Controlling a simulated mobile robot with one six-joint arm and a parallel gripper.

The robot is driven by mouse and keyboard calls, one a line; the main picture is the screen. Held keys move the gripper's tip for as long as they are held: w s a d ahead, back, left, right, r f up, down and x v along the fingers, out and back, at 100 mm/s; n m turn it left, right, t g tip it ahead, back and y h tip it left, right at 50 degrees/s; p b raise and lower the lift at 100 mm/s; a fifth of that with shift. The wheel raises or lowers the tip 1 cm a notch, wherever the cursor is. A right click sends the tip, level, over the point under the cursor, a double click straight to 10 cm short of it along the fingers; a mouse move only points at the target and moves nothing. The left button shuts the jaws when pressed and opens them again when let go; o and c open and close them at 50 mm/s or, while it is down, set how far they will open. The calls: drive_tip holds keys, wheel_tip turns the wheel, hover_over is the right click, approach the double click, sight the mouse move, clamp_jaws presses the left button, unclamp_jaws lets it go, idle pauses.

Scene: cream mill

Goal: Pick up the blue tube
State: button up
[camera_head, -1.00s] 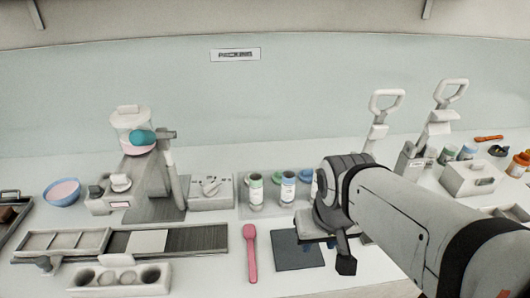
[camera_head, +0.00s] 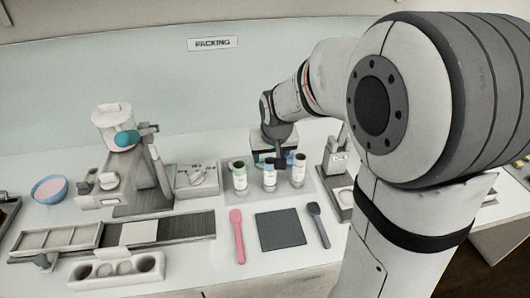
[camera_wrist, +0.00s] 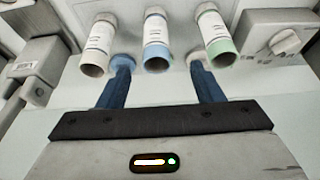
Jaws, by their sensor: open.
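The blue tube (camera_head: 270,178) is the middle one of three upright white-labelled tubes in the head view. In the wrist view the blue tube (camera_wrist: 157,45), with its blue rim, lies ahead of the gap between my two blue fingers. My gripper (camera_head: 277,162) is at the tubes' far side, close to the blue tube's top. The wrist view shows my gripper (camera_wrist: 160,78) open with nothing between its fingers. Contact with the blue tube cannot be told.
A pink spoon (camera_head: 237,238), dark mat (camera_head: 281,230) and dark spoon (camera_head: 318,225) lie in front. A grey box with a knob (camera_head: 197,180) stands at left.

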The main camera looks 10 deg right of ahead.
sight(269, 165)
drive_tip(key=shift+w+f, duration=0.5)
drive_tip(key=shift+w, duration=0.15)
drive_tip(key=shift+d+p+x, duration=0.15)
drive_tip(key=shift+p+x, duration=0.25)
drive_tip(key=shift+x, duration=1.35)
drive_tip(key=shift+d+p+x, duration=0.1)
drive_tip(key=shift+p+x, duration=0.3)
drive_tip(key=shift+x, duration=1.35)
drive_tip(key=shift+c, duration=0.3)
clamp_jaws()
